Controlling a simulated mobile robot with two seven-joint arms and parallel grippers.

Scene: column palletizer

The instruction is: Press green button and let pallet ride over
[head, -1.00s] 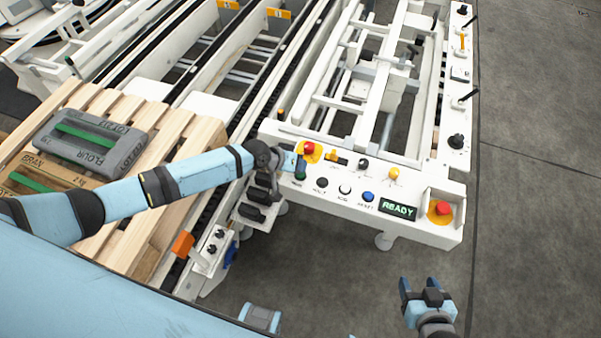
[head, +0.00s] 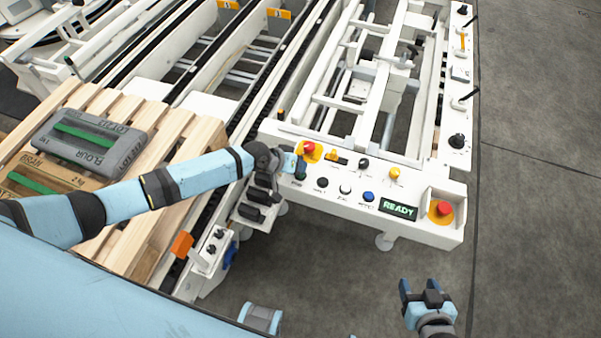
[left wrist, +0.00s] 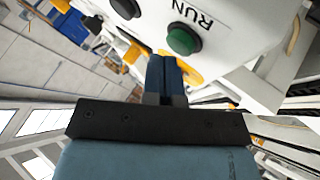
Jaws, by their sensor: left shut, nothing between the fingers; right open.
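The green button (left wrist: 183,40), with RUN printed beside it, shows in the left wrist view on the white control panel (head: 337,206). My left gripper (head: 301,170) is shut and empty over the panel's left end, close to the green button. In the left wrist view its shut fingers (left wrist: 163,76) point toward the button; whether they touch it I cannot tell. In the head view the fingers largely hide the button. The wooden pallet (head: 175,125) lies at left, carrying grey and brown bags. A display (head: 398,208) reads READY. My right gripper (head: 421,290) is open and empty above the floor.
Red emergency knobs stand at the panel's left (head: 309,147) and right (head: 443,209). Black, white and blue buttons (head: 368,196) sit in the lower row. Conveyor rails and a white frame (head: 352,85) lie behind the panel. The grey floor (head: 530,200) at right is clear.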

